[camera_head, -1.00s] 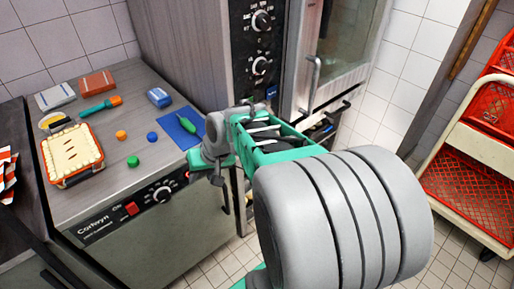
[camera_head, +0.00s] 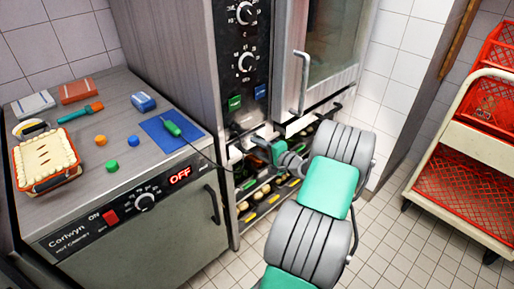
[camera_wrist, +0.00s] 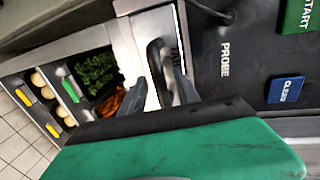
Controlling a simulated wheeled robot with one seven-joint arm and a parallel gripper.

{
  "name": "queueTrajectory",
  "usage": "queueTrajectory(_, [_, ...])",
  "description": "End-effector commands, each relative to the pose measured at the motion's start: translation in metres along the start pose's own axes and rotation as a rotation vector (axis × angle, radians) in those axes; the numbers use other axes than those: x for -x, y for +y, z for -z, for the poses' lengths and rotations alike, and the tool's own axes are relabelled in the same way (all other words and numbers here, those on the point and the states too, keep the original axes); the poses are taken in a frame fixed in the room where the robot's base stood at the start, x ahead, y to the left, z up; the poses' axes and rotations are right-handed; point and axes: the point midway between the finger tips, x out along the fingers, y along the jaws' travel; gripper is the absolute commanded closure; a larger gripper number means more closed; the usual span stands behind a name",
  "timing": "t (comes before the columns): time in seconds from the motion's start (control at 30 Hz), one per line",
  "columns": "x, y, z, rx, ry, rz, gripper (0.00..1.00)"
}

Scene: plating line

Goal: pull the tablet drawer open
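A pale metal drawer front (camera_wrist: 145,28) with a dark handle (camera_wrist: 154,52) shows in the wrist view. Part of a label is beside the handle; my fingers cover some of it. The drawer looks closed or nearly so; I cannot tell exactly. My gripper (camera_wrist: 174,88) has its dark fingers at the handle, but whether they touch or grip it is unclear. In the head view my gripper (camera_head: 258,147) is at the oven's lower left, below the control panel, and its tips are small and partly hidden.
Food trays (camera_head: 268,192) fill the rack below the oven; greens (camera_wrist: 97,73) and carrots (camera_wrist: 109,102) lie beside the drawer in the wrist view. A hot cabinet (camera_head: 150,225) stands left. A cart with red crates (camera_head: 465,180) stands right. Tiled floor between is free.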

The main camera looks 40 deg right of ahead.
Motion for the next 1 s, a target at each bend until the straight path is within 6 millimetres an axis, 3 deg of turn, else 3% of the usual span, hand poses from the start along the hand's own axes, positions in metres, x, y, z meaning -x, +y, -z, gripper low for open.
queueTrajectory(0.3, [-0.0072,-0.0003,-0.0001,0.002,0.0,-0.001,0.62])
queueTrajectory(0.77, [-0.007,-0.0001,-0.0003,0.002,0.0,-0.001,1.0])
queueTrajectory(1.0, [-0.007,0.0,-0.0004,0.002,0.0,-0.001,1.0])
